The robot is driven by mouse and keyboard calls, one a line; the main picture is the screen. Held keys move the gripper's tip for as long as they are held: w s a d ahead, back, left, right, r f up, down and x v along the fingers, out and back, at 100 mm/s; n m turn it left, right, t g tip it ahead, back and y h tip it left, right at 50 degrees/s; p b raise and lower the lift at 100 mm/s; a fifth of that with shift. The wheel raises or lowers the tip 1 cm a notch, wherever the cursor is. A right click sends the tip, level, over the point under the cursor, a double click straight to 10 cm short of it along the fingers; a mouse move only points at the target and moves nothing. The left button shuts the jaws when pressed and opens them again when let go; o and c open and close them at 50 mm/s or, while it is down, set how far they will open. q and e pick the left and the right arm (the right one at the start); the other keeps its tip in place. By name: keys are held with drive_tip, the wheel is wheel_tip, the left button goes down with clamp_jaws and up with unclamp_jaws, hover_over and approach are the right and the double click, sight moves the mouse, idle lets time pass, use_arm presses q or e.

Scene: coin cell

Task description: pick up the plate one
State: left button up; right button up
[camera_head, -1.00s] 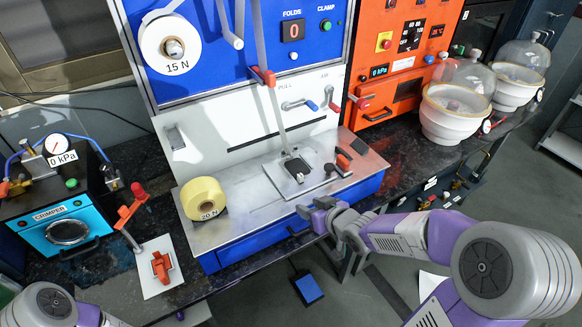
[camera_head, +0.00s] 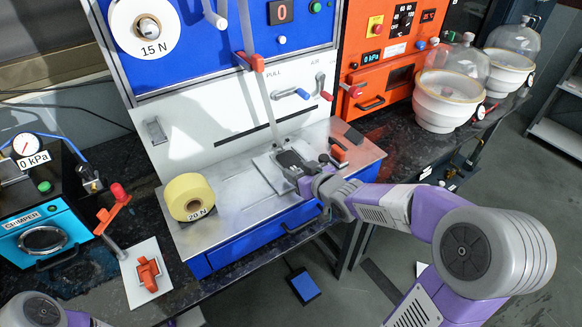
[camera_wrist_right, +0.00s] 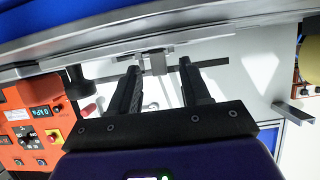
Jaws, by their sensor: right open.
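In the right wrist view the two black fingers (camera_wrist_right: 160,70) are apart, with a thin dark edge and a small grey metal block (camera_wrist_right: 155,62) across the gap. Contact cannot be told. My left gripper is out of view; only part of its arm shows at bottom left.
A yellow roll marked 20 N (camera_head: 190,197) stands left on the deck. An orange-handled clamp (camera_head: 338,150) sits just right of the plate. A vertical rod (camera_head: 268,105) comes down behind it. A crimper (camera_head: 45,225) is at far left and glass-domed bowls (camera_head: 448,95) at right.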

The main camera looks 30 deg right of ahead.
clamp_jaws()
drive_tip(key=shift+r, duration=0.15)
